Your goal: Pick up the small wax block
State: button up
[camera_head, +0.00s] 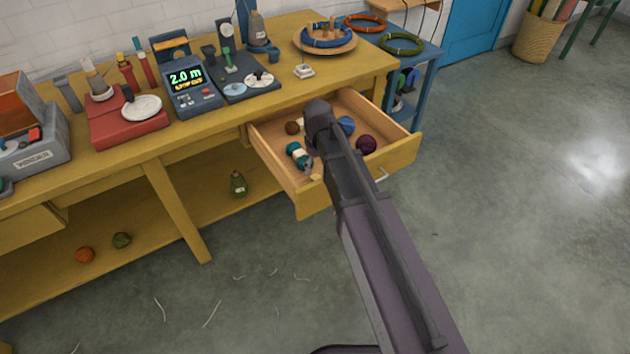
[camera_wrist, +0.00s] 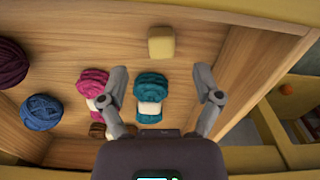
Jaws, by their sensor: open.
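The small wax block (camera_wrist: 161,42) is a pale yellow rounded block. It lies on the wooden floor of the open drawer (camera_head: 308,199), near one wall, at the top of the wrist view. In the head view it shows small near the drawer's front (camera_head: 316,177), partly by my arm. My gripper (camera_wrist: 160,78) is open and empty, its fingers apart. The block appears beyond the fingertips. A teal skein with a white band (camera_wrist: 150,94) shows between the fingers; I cannot tell the height gap.
A pink skein (camera_wrist: 93,82) lies beside one finger. A blue ball (camera_wrist: 40,112) and a dark purple ball (camera_wrist: 10,64) lie to the left. The drawer walls stand close around. The yellow workbench (camera_head: 210,122) above the drawer carries several devices.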

aim_at(317, 177)
jog(key=shift+f, duration=0.1)
jog(key=shift+s+f+b, duration=0.1)
jog(key=shift+f+b, duration=2.45)
jog(key=shift+b, duration=0.05)
jog(key=shift+c, duration=0.2)
jog(key=c, duration=0.9)
